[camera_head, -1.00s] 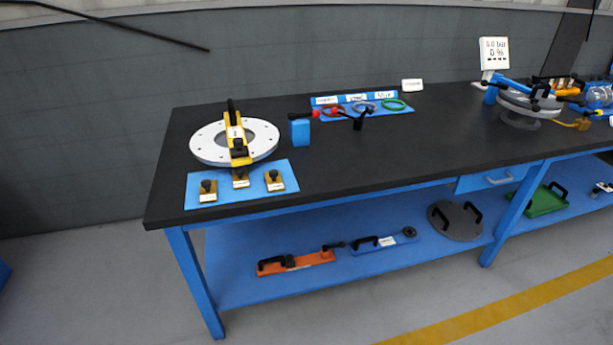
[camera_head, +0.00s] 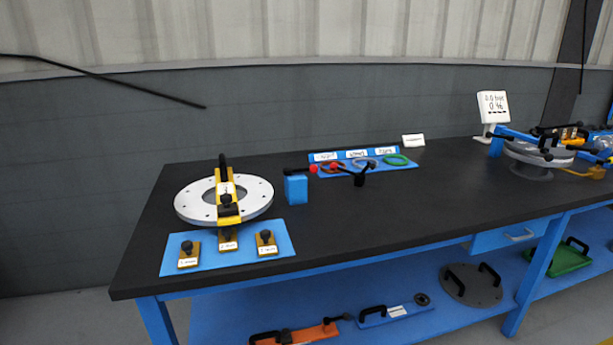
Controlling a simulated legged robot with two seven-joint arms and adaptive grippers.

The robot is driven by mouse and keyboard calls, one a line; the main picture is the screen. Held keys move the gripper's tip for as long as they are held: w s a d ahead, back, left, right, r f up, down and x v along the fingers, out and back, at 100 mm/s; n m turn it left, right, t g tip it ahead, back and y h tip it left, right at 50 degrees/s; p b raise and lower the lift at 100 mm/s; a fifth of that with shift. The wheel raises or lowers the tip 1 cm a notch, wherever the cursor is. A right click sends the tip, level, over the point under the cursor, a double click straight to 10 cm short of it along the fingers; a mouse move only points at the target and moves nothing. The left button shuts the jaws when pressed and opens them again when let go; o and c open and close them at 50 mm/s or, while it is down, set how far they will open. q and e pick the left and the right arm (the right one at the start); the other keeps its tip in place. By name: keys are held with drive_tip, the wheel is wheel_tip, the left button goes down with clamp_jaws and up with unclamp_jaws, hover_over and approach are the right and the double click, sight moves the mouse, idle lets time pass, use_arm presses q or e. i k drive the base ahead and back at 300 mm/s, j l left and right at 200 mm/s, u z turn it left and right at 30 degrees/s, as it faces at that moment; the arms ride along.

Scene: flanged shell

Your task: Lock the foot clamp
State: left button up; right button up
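No label in view reads as foot clamp, so I cannot tell which thing it is. A small blue block (camera_head: 297,189) with a black lever and a red knob stands on the table, left of middle. A dark T-shaped handle (camera_head: 358,175) with a red end stands to its right. A white flange ring (camera_head: 257,196) with bolt holes lies at the left, with a yellow bar with black knobs (camera_head: 228,205) across it. At the right, a grey round flanged part (camera_head: 535,155) has blue and black parts over it; details are too small. Neither of my grippers shows.
The black tabletop (camera_head: 430,200) is clear in the middle. A blue mat (camera_head: 185,269) holds labelled yellow-brown blocks. Coloured rings lie on a blue rack (camera_head: 406,166). A white display (camera_head: 493,107) stands at the back right. The lower shelf (camera_head: 415,323) holds an orange tool and a dark disc.

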sight(313, 169)
drive_tip(key=i+l+u, duration=0.1)
drive_tip(key=i+u, duration=0.2)
drive_tip(key=i, duration=0.15)
drive_tip(key=i+l+u, duration=0.65)
drive_tip(key=i, duration=0.2)
